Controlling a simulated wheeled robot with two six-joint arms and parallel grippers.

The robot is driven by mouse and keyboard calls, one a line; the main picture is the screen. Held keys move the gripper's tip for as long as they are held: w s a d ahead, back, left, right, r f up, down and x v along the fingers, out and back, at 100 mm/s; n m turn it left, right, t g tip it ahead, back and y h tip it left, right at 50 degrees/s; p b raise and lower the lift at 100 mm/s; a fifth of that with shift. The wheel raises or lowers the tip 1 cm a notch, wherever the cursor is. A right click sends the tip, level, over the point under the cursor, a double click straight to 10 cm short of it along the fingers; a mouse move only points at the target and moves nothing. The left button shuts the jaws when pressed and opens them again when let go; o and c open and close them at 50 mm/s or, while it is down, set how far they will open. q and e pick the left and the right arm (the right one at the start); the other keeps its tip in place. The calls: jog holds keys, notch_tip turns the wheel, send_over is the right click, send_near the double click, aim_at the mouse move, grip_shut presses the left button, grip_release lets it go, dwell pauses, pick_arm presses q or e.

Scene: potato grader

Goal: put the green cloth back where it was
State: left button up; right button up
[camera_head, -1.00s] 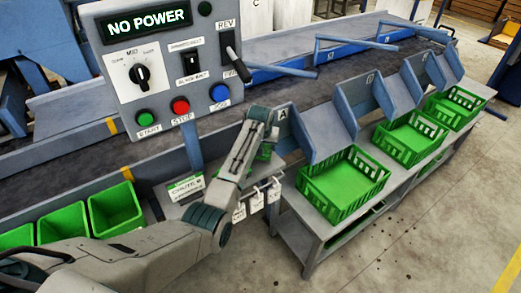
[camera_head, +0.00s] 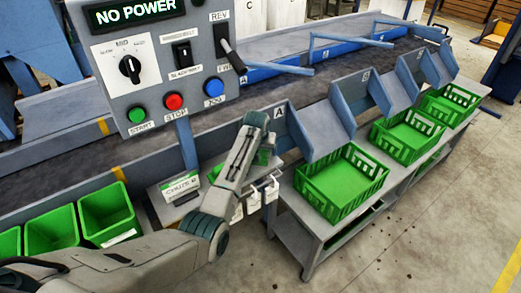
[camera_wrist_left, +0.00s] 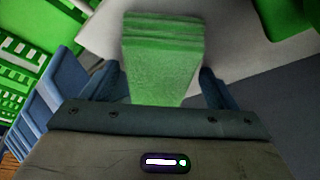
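The green cloth (camera_wrist_left: 163,65) is a folded block with layered edges in the left wrist view. In the head view the left gripper (camera_head: 262,150) points down over the end of the grey bench beside chute A. Part of the green cloth (camera_head: 264,157) shows there behind the arm. The arm hides most of it, and I cannot tell whether its underside touches the bench. My right gripper is not in view.
Green crates (camera_head: 342,182) stand along the bench to the right. Green bins (camera_head: 108,212) are at the left. White tags (camera_head: 254,201) hang at the bench end beside my arm. The control panel (camera_head: 165,65) reads NO POWER. Floor at the right is clear.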

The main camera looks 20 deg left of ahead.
pick_arm(q)
jog(key=shift+r, duration=0.25)
jog(key=b+v, duration=0.1)
jog(key=v, duration=0.9)
jog(key=shift+r, duration=0.25)
jog(key=shift+s+r, duration=0.3)
jog(key=shift+r, duration=0.3)
